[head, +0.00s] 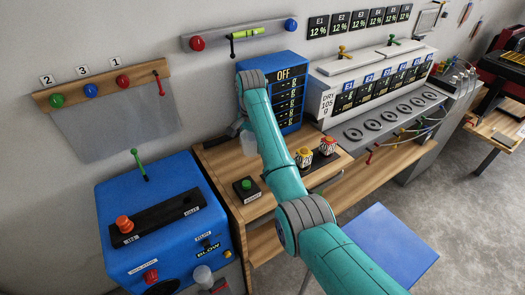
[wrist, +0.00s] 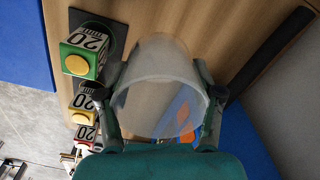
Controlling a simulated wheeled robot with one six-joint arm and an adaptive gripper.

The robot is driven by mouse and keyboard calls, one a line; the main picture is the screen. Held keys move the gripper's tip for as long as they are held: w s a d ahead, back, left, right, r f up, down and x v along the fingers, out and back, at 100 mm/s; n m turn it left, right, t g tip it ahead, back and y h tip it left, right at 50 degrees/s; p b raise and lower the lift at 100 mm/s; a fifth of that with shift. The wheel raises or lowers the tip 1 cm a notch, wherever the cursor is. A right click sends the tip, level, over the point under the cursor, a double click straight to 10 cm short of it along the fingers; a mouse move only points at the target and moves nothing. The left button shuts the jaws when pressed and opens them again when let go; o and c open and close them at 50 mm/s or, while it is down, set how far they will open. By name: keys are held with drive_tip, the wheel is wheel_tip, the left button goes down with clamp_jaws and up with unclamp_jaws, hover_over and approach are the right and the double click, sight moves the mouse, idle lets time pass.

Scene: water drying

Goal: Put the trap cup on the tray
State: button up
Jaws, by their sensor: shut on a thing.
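The trap cup (wrist: 155,95) is a clear, frosted cup, large in the middle of the wrist view. My gripper (wrist: 158,100) has one finger on each side of it and is shut on it. Wood shows around the cup. In the head view the cup (head: 249,143) is a pale shape beside the blue balance display, partly behind my arm. My gripper (head: 238,126) shows there only in part, as dark links at the wooden bench. I cannot tell for sure which surface is the tray; a flat blue top (head: 390,245) stands at lower right.
Number-marked blocks with a green (wrist: 82,55), a yellow (wrist: 84,103) and a red (wrist: 84,133) body stand left of the cup. A START button (head: 247,187) sits on the bench.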

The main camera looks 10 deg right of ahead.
sight(252, 168)
wheel_tip(252, 168, down, 9)
drive_tip(key=shift+r, duration=0.2)
drive_tip(key=o, duration=1.2)
